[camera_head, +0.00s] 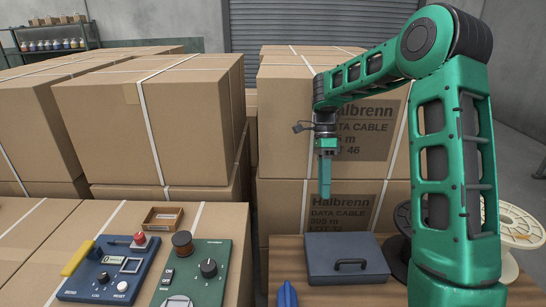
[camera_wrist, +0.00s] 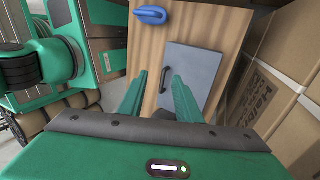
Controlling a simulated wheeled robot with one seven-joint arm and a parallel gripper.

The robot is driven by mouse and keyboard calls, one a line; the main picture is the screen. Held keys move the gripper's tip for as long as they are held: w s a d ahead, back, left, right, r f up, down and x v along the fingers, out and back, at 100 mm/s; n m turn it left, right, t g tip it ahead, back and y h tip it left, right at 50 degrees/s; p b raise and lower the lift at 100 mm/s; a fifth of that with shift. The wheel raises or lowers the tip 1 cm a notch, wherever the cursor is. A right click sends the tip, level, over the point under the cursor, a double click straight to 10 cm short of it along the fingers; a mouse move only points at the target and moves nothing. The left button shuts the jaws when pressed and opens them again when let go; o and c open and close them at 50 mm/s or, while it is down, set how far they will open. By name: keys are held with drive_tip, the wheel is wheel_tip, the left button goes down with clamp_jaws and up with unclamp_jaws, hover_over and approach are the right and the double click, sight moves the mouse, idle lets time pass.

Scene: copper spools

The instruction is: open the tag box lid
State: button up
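The tag box (camera_head: 325,266) appears to be the flat blue-grey box on the wooden table; no label is readable. Its lid looks closed, with a black bar handle (camera_head: 350,263) near the front. The wrist view also shows the box (camera_wrist: 200,72) and its handle (camera_wrist: 164,80). My gripper (camera_head: 325,195) points down, well above the table and behind the box in the head picture. In the wrist view my gripper (camera_wrist: 160,74) has its two green fingers spread apart and empty. The handle appears between them, but nothing touches it.
A blue object (camera_head: 287,294) lies left of the box on the wooden table (camera_head: 340,297). Spools (camera_head: 512,228) stand at right, partly behind my arm. Stacked cartons (camera_head: 380,205) rise behind the table. At left, control units (camera_head: 105,270) and a small wooden tray (camera_head: 163,217) sit on cartons.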

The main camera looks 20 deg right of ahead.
drive_tip(key=s+d+r+n+t+h, duration=0.15)
drive_tip(key=s+d+r+n, duration=0.3)
drive_tip(key=s, duration=0.45)
drive_tip(key=s+d+n+t, duration=0.2)
drive_tip(key=s+n, duration=0.7)
drive_tip(key=s, duration=1.3)
drive_tip(key=shift+s+r+n+t, duration=0.15)
drive_tip(key=shift+n+t, duration=0.2)
drive_tip(key=shift+t, duration=0.3)
drive_tip(key=shift+s+a, duration=0.15)
drive_tip(key=shift+s, duration=0.1)
drive_tip(key=shift+c, duration=0.9)
drive_tip(key=shift+s+f+n, duration=0.15)
drive_tip(key=shift+f+n, duration=0.1)
drive_tip(key=shift+n, duration=0.05)
clamp_jaws()
